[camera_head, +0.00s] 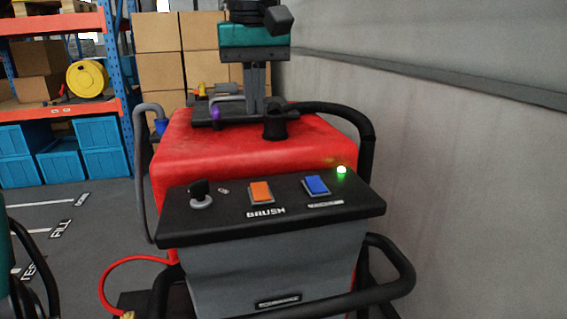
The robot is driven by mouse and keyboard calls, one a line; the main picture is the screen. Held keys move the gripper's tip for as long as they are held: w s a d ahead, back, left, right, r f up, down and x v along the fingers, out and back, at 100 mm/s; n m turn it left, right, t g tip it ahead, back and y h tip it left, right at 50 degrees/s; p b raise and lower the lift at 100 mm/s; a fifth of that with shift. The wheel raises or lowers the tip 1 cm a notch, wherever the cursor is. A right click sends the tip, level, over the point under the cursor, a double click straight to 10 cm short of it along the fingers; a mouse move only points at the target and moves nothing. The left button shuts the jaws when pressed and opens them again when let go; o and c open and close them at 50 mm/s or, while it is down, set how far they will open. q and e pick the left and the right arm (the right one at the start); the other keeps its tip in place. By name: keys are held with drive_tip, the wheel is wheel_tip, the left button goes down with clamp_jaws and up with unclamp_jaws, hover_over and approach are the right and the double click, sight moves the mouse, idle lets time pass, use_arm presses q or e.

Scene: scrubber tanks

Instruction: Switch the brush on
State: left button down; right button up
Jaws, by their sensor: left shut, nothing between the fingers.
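The orange rocker switch (261,191) sits on the black sloped control panel (228,224) of the red scrubber, with the white word BRUSH printed just below it. I cannot tell which way it is tipped. A blue rocker switch (317,185) is to its right, over a small label I cannot read. A green lamp (341,170) glows at the panel's right back corner. My left gripper (257,108) points down at the top middle, its grey fingers shut and empty under a teal body. It shows above and behind the orange switch, apart from it. My right gripper is out of view.
A black knob (200,190) stands at the panel's left. Black handle bars (400,270) flank the machine, and a red hose (120,266) loops at lower left. A grey wall (460,160) runs close on the right. Shelves with blue crates (62,160) stand back left.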

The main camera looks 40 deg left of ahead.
use_arm(q)
drive_tip(key=shift+w+d+r, duration=0.1)
drive_tip(key=shift+w, duration=0.2)
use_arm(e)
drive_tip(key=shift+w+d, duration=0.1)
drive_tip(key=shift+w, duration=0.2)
use_arm(q)
drive_tip(key=shift+s, duration=0.1)
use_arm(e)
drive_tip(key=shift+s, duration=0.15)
use_arm(q)
drive_tip(key=b, duration=0.2)
approach(259, 184)
drive_tip(key=f, duration=0.6)
drive_tip(key=shift+a, duration=0.25)
drive_tip(key=shift+w+f, duration=0.25)
drive_tip(key=shift+f, duration=0.2)
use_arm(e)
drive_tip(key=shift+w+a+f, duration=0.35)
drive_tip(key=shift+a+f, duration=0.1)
